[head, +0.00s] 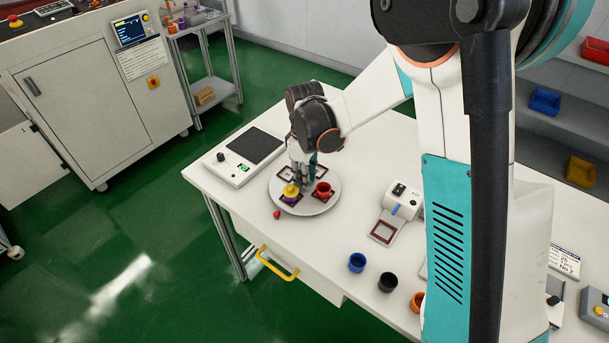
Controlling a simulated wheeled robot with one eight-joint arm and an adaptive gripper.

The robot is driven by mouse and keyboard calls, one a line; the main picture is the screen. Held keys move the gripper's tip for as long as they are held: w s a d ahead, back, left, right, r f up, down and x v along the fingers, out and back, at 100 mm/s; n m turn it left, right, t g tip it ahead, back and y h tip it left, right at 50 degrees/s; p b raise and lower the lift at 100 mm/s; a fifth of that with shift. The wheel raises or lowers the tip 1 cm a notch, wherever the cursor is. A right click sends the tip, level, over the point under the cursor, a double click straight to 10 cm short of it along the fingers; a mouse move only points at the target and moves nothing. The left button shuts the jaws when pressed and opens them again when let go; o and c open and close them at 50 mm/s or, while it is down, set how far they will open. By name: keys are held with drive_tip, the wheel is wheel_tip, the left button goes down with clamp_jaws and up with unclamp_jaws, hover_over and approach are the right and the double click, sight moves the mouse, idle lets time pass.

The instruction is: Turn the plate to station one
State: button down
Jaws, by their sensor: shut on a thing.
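The round grey plate (318,209) lies on the white table and carries dark square-framed places. A small red wedge (277,214) lies on the table just off the plate's front left rim. My gripper (303,181) points down over the plate's middle, behind the two cups. It is shut on a part at the plate's middle, which the fingers hide. The plate's far side is partly hidden by my gripper.
A white device with a dark pad (252,145) stands left of the plate. A white device (403,199) with a dark square frame stands right. Blue (357,262), black (388,282) and orange (417,301) cups stand front right. The drawer has a yellow handle (277,265).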

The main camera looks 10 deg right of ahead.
drive_tip(key=shift+n, duration=8.5)
drive_tip(key=shift+n+b, duration=0.3)
drive_tip(key=shift+n, duration=0.2)
drive_tip(key=c, duration=1.7)
unclamp_jaws()
